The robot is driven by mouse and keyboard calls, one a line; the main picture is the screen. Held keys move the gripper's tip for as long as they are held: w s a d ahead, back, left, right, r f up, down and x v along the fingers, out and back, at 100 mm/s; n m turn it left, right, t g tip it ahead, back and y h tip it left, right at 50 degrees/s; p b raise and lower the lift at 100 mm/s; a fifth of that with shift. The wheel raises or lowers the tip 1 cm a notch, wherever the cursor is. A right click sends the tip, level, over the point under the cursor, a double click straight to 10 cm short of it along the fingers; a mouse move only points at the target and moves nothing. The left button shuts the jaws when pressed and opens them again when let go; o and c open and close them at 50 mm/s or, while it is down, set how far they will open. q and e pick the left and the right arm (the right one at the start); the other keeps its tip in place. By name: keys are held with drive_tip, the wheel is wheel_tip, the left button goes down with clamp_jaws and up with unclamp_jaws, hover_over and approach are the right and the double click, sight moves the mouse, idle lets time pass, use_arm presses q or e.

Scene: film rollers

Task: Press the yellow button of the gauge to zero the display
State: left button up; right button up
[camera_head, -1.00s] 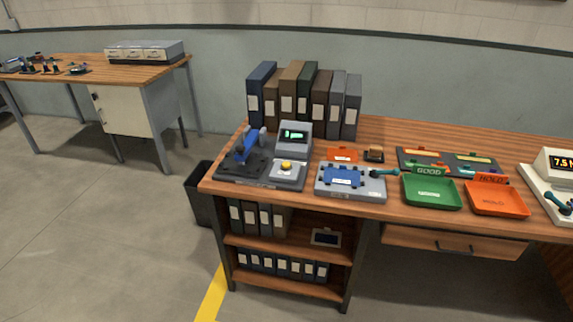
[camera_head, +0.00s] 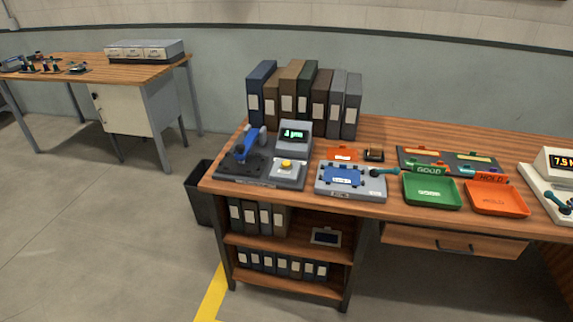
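The gauge (camera_head: 262,184) stands on the left end of the wooden workbench. Its yellow button (camera_head: 286,163) sits on a light grey block at the gauge's front right. Its display (camera_head: 294,135) shows green characters, too small to read surely. A blue lever part (camera_head: 247,146) stands on the dark left side of the gauge. Neither of my grippers is in view, and nothing touches the button.
Binders (camera_head: 303,98) stand behind the gauge. To its right are a grey fixture with a blue plate (camera_head: 342,176), a green tray (camera_head: 431,194) and an orange tray (camera_head: 497,200). A dark bin (camera_head: 203,194) stands left of the bench. The floor in front is clear.

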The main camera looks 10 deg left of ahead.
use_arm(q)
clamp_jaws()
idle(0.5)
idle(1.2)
